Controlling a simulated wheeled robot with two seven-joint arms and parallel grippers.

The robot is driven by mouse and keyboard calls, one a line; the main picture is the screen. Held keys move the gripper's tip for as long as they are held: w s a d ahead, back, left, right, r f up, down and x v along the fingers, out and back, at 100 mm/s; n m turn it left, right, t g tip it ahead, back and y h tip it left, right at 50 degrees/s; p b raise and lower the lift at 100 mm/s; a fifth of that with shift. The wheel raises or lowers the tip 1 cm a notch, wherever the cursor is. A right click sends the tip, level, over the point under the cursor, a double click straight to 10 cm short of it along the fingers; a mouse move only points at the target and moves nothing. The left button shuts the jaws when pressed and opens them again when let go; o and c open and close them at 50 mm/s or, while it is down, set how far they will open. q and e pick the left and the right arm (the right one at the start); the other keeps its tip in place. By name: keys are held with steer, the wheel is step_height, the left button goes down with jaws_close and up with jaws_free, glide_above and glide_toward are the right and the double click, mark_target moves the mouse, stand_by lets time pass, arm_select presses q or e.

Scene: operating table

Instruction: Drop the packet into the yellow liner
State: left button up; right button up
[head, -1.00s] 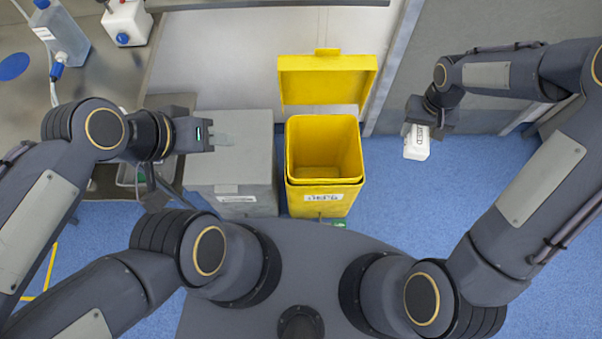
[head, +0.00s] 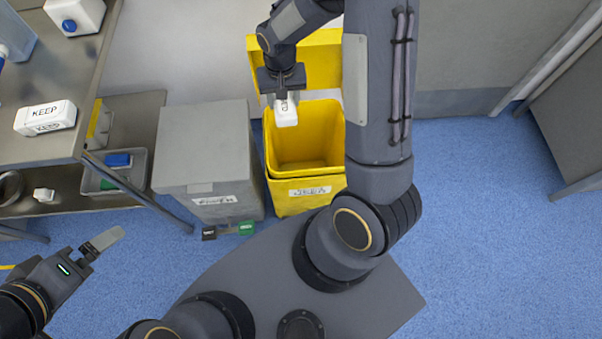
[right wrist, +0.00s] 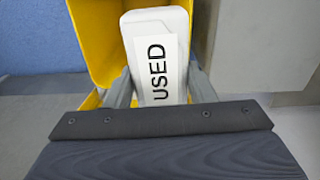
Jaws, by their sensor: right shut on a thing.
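The white packet (head: 286,112) is held in my right gripper (head: 284,98), over the back part of the open yellow bin (head: 300,197). In the right wrist view the packet (right wrist: 157,50) reads USED and sits between the two fingers (right wrist: 160,88). The yellow liner (head: 325,120) lines the bin, and its opening shows empty where visible. The raised yellow lid (head: 322,60) stands behind, partly hidden by my right arm. My left gripper (head: 107,238) is low at the left, away from the bin; its finger gap cannot be made out.
A grey lidded bin (head: 205,150) stands left of the yellow one. A white packet marked KEEP (head: 45,118) lies on the steel table (head: 85,85) at left. A grey tray (head: 92,182) is on the lower shelf. Blue floor (head: 480,220) is open at right.

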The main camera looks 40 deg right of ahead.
steer(key=s+d+f+m+b, duration=0.1)
steer(key=d+f+m+b, duration=0.2)
steer(key=f+b, duration=0.5)
steer(key=s+d+f+m+b, duration=0.1)
steer(key=d+f+m+b, duration=0.2)
steer(key=f+b, duration=0.5)
step_height(320, 180, down, 4)
steer(key=shift+s+d+r+m, duration=0.1)
steer(key=shift+s+d+m, duration=0.15)
steer(key=shift+d, duration=0.65)
steer(key=o, duration=1.1)
steer(key=shift+c, duration=0.2)
step_height(320, 180, up, 8)
steer(key=p, duration=0.2)
